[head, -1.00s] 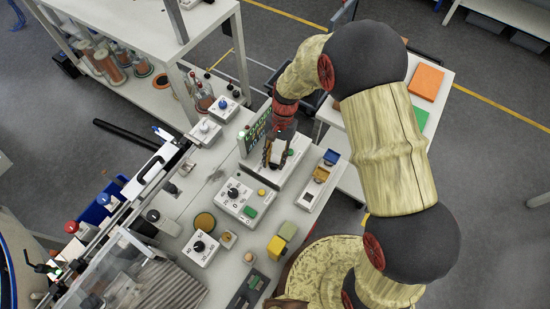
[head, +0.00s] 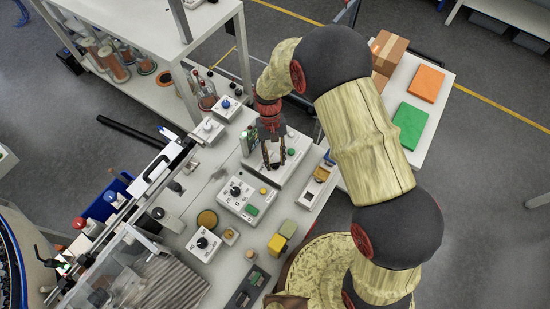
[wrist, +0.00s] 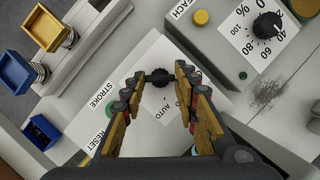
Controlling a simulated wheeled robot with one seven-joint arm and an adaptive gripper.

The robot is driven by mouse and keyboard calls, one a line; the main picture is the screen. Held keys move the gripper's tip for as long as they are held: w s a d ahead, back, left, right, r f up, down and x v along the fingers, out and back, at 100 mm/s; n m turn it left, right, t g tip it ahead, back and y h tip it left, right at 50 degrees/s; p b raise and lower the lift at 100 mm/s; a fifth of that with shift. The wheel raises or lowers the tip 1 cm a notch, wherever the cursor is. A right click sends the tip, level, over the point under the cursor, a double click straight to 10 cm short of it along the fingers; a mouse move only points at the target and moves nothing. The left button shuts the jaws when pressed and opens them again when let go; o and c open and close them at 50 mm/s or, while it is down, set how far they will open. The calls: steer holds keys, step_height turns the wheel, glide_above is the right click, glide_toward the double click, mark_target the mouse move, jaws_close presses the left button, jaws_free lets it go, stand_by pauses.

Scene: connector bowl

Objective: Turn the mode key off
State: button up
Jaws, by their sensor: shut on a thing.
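The mode key (wrist: 158,78) is a black knob on a white plate lettered AUTO, in the middle of the wrist view. My gripper (wrist: 157,72) has its two wooden-looking fingers on either side of the key, shut on it. In the head view my gripper (head: 273,163) points down at the white control box at the back of the bench, and its fingers hide the key there. The key's exact angle is hard to read.
A green button (wrist: 112,109) sits beside the STROKE lettering. A dial box (wrist: 268,25) with a percent scale stands at upper right in the wrist view. A black-knobbed box (head: 236,190) stands nearby on the bench.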

stand_by(0.4)
steer(key=o, duration=1)
steer(key=shift+o, duration=0.6)
steer(key=v, duration=1.2)
